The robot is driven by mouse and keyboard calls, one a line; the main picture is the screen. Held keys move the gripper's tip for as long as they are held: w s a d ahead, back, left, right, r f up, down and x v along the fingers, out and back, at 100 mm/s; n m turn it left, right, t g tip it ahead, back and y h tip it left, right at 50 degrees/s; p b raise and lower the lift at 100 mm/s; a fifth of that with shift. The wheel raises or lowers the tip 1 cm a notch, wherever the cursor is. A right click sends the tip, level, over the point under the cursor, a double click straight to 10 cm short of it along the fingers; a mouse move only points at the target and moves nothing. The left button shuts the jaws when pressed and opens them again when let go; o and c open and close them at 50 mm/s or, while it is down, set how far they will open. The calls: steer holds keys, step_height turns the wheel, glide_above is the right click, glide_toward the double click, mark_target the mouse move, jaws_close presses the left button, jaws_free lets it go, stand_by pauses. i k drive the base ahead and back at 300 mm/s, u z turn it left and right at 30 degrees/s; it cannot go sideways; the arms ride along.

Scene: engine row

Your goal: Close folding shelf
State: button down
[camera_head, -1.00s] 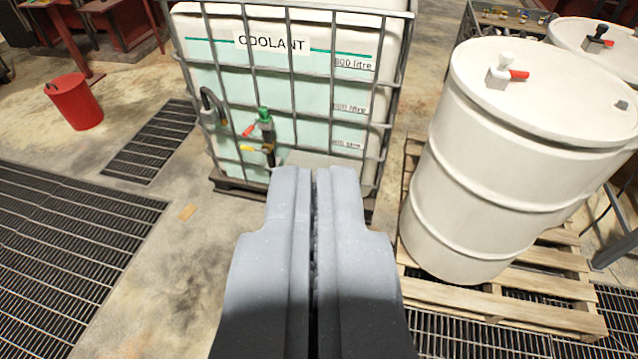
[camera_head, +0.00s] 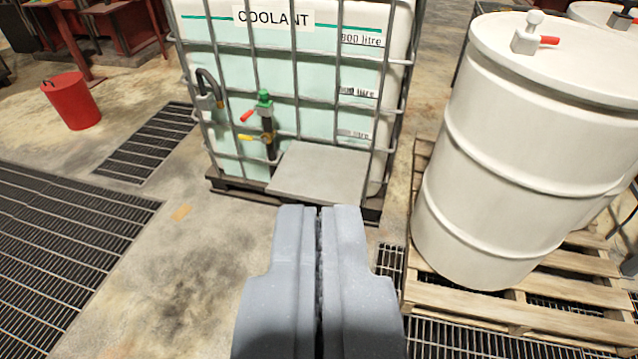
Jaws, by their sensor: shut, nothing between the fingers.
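The folding shelf (camera_head: 322,172) is a flat grey panel at the lower front of the caged coolant tank. It sticks out from the cage, roughly level, to the right of the taps. My gripper (camera_head: 319,208) is shut and empty. Its fingertips show just below the shelf's front edge in the picture, and I cannot tell whether they touch it. The fingers hide part of the tank's base and the floor in front.
A white drum (camera_head: 530,150) on a wooden pallet (camera_head: 480,308) stands close on the right. A red bucket (camera_head: 72,100) is at the left. Floor at the left front is clear.

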mark_target(329, 175)
steer(key=k, duration=1.05)
steer(key=z, duration=0.4)
steer(key=i, duration=1.5)
steer(key=u, duration=0.5)
